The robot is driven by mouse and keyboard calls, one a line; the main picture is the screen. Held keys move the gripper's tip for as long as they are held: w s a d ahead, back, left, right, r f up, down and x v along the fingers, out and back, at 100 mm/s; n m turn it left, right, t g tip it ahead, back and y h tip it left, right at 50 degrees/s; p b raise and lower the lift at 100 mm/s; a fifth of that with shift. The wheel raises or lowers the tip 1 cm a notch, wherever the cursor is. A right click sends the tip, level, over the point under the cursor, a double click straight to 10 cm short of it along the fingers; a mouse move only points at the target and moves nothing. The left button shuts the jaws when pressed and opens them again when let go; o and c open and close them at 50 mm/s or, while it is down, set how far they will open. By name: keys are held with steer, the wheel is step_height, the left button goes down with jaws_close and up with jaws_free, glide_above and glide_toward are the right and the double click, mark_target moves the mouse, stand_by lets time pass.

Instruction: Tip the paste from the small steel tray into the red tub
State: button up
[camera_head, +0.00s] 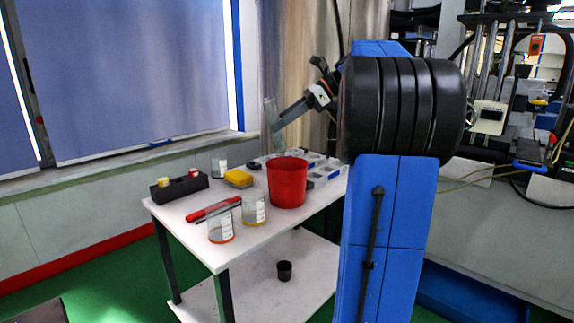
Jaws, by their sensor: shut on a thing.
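The red tub (287,184) stands upright on the white table, near the middle of the picture. My gripper (279,123) is above the tub, slightly to its left, and apart from it. It is shut on a thin grey piece that looks like the small steel tray (270,109). The tray is tilted steeply, almost on edge, with its lower end over the tub's left side. The paste cannot be made out, and the inside of the tub is hidden by its front wall.
A black block (179,188), a yellow item (238,178) and another beaker (219,164) stand behind. Grey trays (323,174) are right of the tub.

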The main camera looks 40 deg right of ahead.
steer(key=shift+w+a+f+g+h, duration=0.35)
steer(key=shift+a+f+g+h, duration=0.15)
steer(key=shift+g+h, duration=0.25)
steer(key=w+a+f+g+h, duration=0.4)
steer(key=a+f+g+h, duration=0.1)
steer(key=h, duration=0.6)
steer(key=f+g, duration=0.1)
steer(key=g, duration=0.1)
steer(key=shift+a+f+g, duration=0.25)
steer(key=shift+f+g, duration=0.05)
steer(key=shift+g, duration=0.05)
steer(key=shift+w, duration=0.1)
step_height(320, 180, up, 4)
